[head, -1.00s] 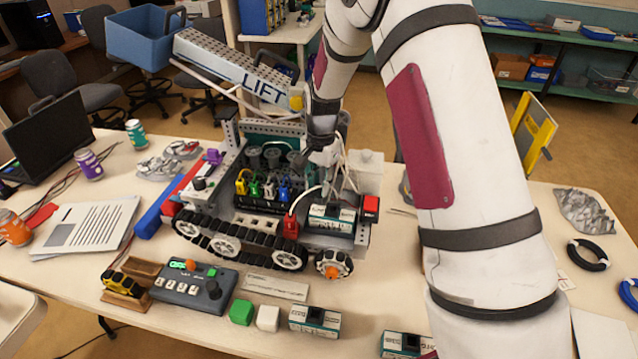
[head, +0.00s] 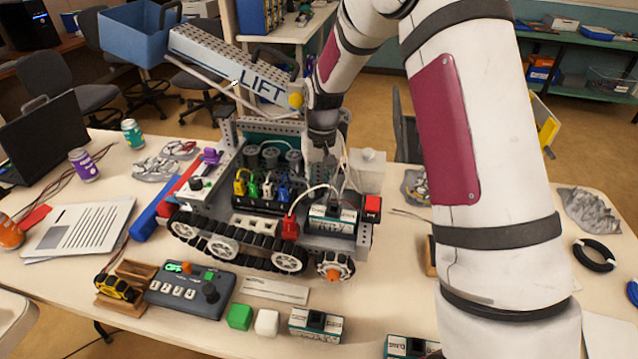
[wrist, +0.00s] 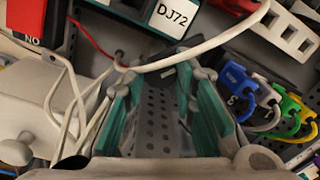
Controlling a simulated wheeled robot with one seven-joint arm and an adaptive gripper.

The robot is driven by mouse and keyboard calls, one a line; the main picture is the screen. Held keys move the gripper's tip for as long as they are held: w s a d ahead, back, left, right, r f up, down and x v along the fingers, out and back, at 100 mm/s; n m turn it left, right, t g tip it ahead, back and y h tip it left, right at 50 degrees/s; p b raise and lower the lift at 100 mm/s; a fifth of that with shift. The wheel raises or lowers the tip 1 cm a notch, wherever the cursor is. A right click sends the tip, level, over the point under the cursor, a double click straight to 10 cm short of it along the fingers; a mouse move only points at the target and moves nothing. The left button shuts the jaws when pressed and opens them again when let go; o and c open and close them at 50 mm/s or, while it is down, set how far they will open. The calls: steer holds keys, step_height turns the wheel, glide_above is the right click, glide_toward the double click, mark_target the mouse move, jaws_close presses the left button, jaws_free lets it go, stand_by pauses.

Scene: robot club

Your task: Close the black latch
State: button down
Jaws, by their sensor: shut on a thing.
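The black latch (wrist: 178,56) seems to be the dark piece at my fingertips, beside the DJ72 battery (wrist: 165,12) and partly behind a white cable; its exact angle is hard to tell. My gripper (wrist: 165,80) has green-lined fingers some way apart, with the dark piece at their tips. In the head view my gripper (head: 322,155) points down into the back right of the tracked robot (head: 270,215), just behind its seated battery (head: 332,222). The latch cannot be made out clearly there.
White cables (wrist: 195,52) cross close to my fingertips. Coloured plugs (wrist: 262,100) stand at their right and a red NO box (wrist: 22,22) at their left. The lift arm (head: 235,70) rises behind. A control box (head: 190,290) and spare battery (head: 316,324) lie in front.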

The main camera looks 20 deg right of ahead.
mark_target(320, 185)
steer(key=n, duration=0.4)
steer(key=shift+w+n, duration=0.1)
steer(key=shift+n, duration=1.8)
steer(key=shift+a, duration=0.1)
steer(key=c, duration=1.3)
jaws_free()
steer(key=r, duration=1.2)
steer(key=shift+w+d, duration=0.1)
steer(key=shift+d, duration=0.15)
